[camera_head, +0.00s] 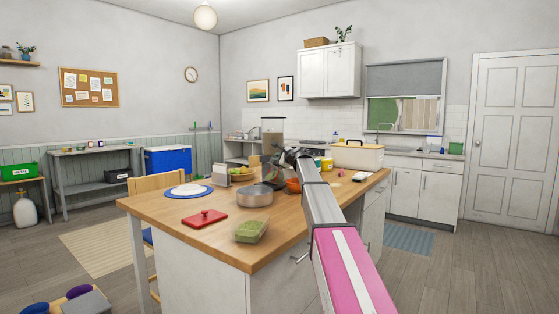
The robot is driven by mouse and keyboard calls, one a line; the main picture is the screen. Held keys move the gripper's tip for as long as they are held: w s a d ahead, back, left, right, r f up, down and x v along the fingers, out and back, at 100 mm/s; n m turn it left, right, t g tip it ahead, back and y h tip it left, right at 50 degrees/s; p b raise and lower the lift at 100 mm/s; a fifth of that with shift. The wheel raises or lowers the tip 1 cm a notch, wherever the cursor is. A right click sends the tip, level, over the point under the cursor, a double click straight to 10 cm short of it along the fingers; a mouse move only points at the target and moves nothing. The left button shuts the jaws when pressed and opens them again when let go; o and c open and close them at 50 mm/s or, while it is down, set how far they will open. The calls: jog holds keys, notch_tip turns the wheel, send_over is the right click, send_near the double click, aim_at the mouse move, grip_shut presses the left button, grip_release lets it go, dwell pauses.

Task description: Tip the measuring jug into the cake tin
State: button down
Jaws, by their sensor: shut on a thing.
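A round grey metal cake tin (255,198) stands on the wooden island, left of my arm. My gripper (277,163) is above the island's middle, behind and slightly right of the tin. It is shut on what looks like the measuring jug (272,132), a tall, grey, see-through vessel that appears upright. The jug is higher than the tin and not over its opening. Its lower part is partly hidden at the gripper, and its contents cannot be made out.
On the island (180,207) are a red lidded item (204,217), a green-filled container (249,231), a white plate on a blue mat (188,190), a yellow-filled bowl (241,174), an orange bowl (293,185) and a cream box (357,156). A wooden chair (160,182) stands at left.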

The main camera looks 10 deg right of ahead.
jog(key=shift+s+a+r+n+h, duration=0.1)
jog(key=shift+s+a+n+h, duration=0.15)
jog(key=shift+a+n, duration=0.45)
jog(key=shift+s+a+r+n+h, duration=0.15)
jog(key=shift+s+a+n, duration=0.2)
jog(key=shift+a+n, duration=0.35)
jog(key=shift+f, duration=0.1)
jog(key=shift+s+a+n+t+h, duration=0.35)
jog(key=shift+a+n, duration=0.25)
jog(key=shift+a, duration=0.15)
dwell(2.0)
jog(key=shift+s+a+r+n, duration=0.2)
jog(key=shift+a+n, duration=0.15)
jog(key=shift+a, duration=0.05)
jog(key=shift+s+a+r+n, duration=0.2)
jog(key=shift+a+n, duration=0.15)
jog(key=shift+a, duration=0.05)
jog(key=shift+a, duration=0.1)
dwell(1.5)
jog(key=shift+s+a+r+n+h, duration=0.15)
jog(key=shift+s+a+n+h, duration=0.15)
jog(key=shift+a+n, duration=0.35)
jog(key=shift+a, duration=0.1)
dwell(0.6)
